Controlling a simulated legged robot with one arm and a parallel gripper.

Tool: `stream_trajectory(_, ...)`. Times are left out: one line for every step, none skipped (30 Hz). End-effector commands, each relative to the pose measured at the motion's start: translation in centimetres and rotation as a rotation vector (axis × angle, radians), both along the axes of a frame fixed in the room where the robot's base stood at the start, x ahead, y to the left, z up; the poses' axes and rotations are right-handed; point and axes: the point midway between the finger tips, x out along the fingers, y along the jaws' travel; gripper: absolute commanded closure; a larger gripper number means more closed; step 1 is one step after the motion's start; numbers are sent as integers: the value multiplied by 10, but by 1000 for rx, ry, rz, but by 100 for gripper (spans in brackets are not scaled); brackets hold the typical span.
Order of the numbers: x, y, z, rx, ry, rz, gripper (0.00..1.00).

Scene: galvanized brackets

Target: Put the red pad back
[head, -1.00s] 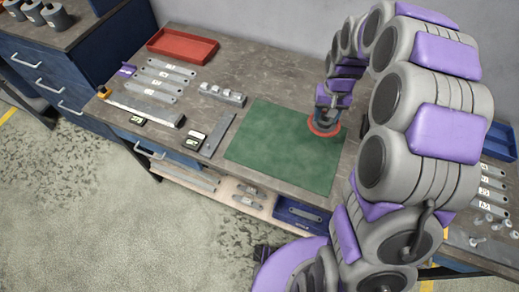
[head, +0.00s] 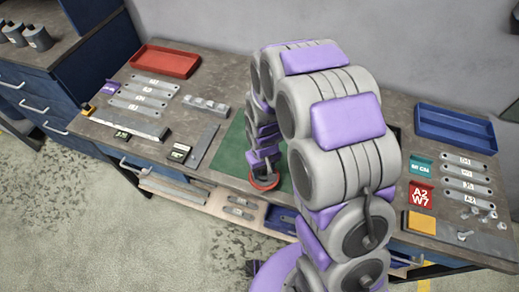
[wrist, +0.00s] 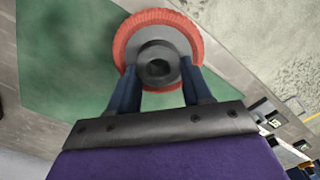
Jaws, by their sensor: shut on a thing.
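The red pad (head: 254,183) is a round disc with a grey hub on top. In the wrist view its red rim (wrist: 127,36) shows around the hub, between and beyond my fingers. My gripper (wrist: 158,82) is shut on the hub. In the head view my gripper (head: 263,170) points down with the pad beneath it, at the front edge of the green mat (head: 233,155). I cannot tell whether the pad touches the mat. My arm hides much of the mat.
A red tray (head: 165,61) and several labelled brackets (head: 142,94) lie on the left of the bench. A blue tray (head: 455,130), a teal card (head: 421,167), a red card (head: 421,196), a yellow block (head: 421,222) and more brackets (head: 466,186) lie on the right.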

Motion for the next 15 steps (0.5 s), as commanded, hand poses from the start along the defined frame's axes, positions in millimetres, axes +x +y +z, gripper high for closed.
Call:
stream_trajectory(12,1,-3,0,-2,-2,75)
stream_trajectory(19,2,-3,0,-2,-2,75)
stream_trajectory(26,3,-4,-1,-1,-2,75)
stream_trajectory(32,3,-4,-1,-3,-2,75)
stream_trajectory(39,4,-5,-2,-4,-2,75)
stream_trajectory(47,4,-6,-1,-5,-1,75)
stream_trajectory(53,4,-6,-2,-3,-1,75)
stream_trajectory(57,4,-8,-2,0,-1,75)
stream_trajectory(65,4,-8,-3,-1,0,75)
stream_trajectory(72,5,-8,-2,-4,0,75)
stream_trajectory(78,5,-8,-2,-5,0,75)
stream_trajectory(84,5,-9,-3,-2,0,75)
stream_trajectory(87,5,-9,-3,0,0,75)
stream_trajectory(92,5,-9,-3,-1,0,75)
stream_trajectory(97,5,-10,-3,-3,0,75)
